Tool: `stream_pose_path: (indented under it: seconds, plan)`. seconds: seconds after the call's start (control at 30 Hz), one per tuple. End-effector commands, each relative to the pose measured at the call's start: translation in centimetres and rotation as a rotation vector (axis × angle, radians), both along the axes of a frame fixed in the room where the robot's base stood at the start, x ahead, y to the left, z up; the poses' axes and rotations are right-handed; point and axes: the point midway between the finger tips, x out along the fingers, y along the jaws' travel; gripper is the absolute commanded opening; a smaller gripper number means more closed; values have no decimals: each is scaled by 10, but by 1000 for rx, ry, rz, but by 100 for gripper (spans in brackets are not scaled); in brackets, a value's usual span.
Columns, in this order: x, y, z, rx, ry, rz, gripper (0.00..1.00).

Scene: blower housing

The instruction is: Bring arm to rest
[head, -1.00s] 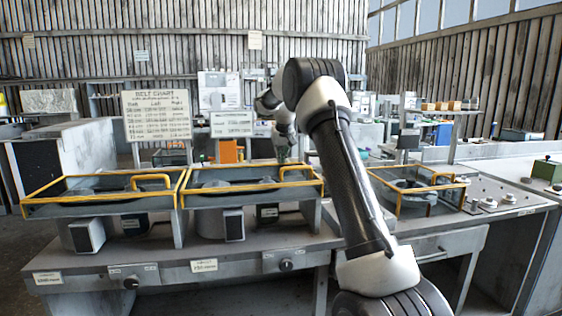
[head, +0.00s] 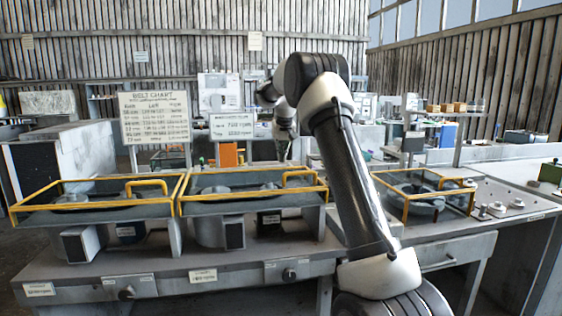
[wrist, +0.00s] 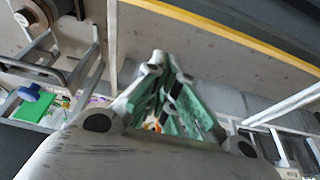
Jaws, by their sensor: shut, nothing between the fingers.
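My arm reaches up from the lower right of the head view and bends over toward the back of the bench. My gripper (head: 283,150) hangs small and far off behind the yellow-framed housings, pointing down. In the wrist view my gripper (wrist: 165,65) shows large, its green-padded fingers drawn together at the tips with nothing between them. The left housing (head: 98,200), the middle housing (head: 254,196) and the right housing (head: 425,196) have yellow-edged guards. All of them stand apart from the gripper in the head view.
A belt chart sign (head: 155,117) and a smaller sign (head: 232,126) stand behind the housings. An orange box (head: 228,154) is near the gripper. A side counter with knobs (head: 497,209) lies at the right. A green object (wrist: 32,108) shows in the wrist view.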

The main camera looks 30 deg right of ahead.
Motion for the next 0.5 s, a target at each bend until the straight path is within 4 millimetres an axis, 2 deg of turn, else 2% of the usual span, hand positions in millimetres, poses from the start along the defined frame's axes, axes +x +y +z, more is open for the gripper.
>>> stream_pose_path:
  seconds: [0.3,0.5]
  plan:
    - [-15,5,50,-2,-6,0,0]
    - [-20,6,65,-1,-4,0,0]
